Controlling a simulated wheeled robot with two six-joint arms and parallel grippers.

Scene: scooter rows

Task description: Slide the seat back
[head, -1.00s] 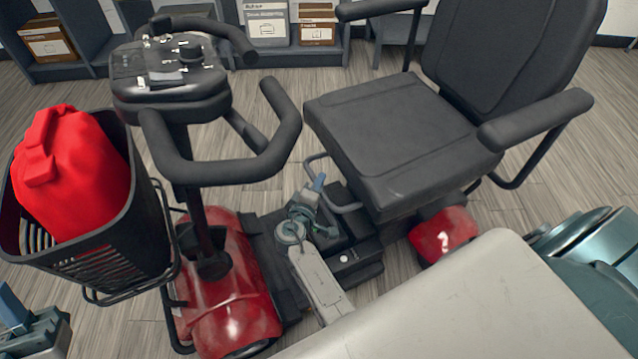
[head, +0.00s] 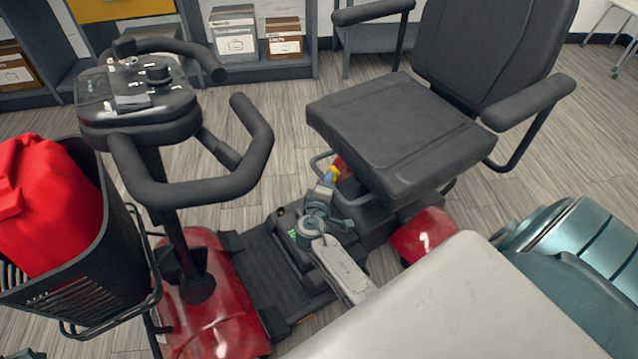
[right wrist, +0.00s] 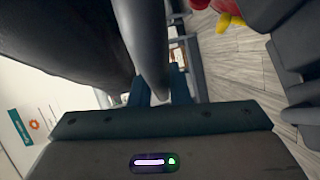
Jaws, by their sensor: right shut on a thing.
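The black padded scooter seat (head: 400,130) has a backrest (head: 495,45) and two armrests, and stands over the red rear cover (head: 425,233). A thin grey bar (head: 352,201) curves out below the seat's front edge. My right gripper (head: 326,184) is at this bar, under the seat front, and is shut on it. In the right wrist view a smooth grey bar (right wrist: 146,45) runs between the dark blue fingers; the exact contact is partly hidden. My left gripper's jaws are not visible.
The tiller (head: 140,105) with its loop handlebar and a black basket (head: 95,250) holding a red bag (head: 45,205) stand at left. A dark footboard (head: 275,265) lies between tiller and seat. Shelves with boxes (head: 233,35) are behind. Floor behind the seat is clear.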

